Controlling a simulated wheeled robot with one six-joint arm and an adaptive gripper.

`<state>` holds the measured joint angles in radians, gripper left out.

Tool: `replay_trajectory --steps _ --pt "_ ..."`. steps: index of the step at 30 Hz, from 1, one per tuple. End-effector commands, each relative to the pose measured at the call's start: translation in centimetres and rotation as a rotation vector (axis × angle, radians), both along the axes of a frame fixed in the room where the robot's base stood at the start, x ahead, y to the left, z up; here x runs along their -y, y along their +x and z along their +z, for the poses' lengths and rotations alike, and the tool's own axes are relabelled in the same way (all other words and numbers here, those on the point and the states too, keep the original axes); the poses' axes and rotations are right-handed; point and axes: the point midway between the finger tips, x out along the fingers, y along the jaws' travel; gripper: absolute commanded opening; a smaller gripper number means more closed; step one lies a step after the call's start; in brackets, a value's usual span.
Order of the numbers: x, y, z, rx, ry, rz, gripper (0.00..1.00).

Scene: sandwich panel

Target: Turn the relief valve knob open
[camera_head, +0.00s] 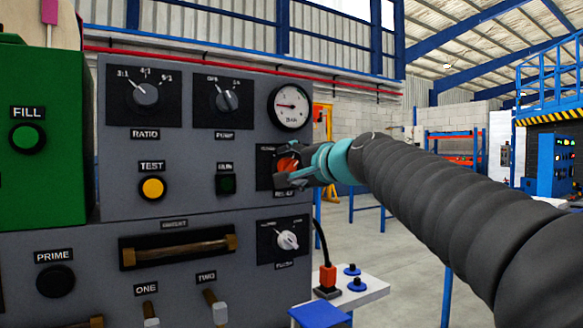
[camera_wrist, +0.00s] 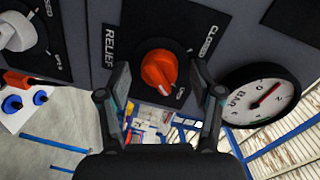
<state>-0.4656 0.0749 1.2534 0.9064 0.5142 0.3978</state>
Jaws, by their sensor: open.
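The relief valve knob is orange-red and sits on a black plate labelled RELIEF. It shows in the wrist view (camera_wrist: 157,70), with CLOSED lettered at the plate's upper right and a smaller label, hard to read, below. In the head view the knob (camera_head: 288,163) is partly covered by my gripper (camera_head: 300,172). In the wrist view my gripper (camera_wrist: 160,78) is open, one finger on each side of the knob, with gaps visible. Whether the fingertips reach down around it is hard to tell. A pale mark shows on the knob's face.
A pressure gauge (camera_head: 291,107) sits just above the relief plate; it is close to the right finger in the wrist view (camera_wrist: 262,95). A white flush knob (camera_head: 287,240) is below. A small white table (camera_head: 362,292) with a red plug and blue knobs stands at the lower right.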

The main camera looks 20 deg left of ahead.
Motion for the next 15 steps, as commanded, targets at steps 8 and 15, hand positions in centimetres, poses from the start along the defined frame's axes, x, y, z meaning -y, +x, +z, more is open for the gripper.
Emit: replay_trajectory --steps 8,15 --pt "3.3 -2.9 0.5 0.001 0.002 -0.001 0.66" --pt "6.7 -5.8 0.8 0.001 0.001 -0.002 0.66"
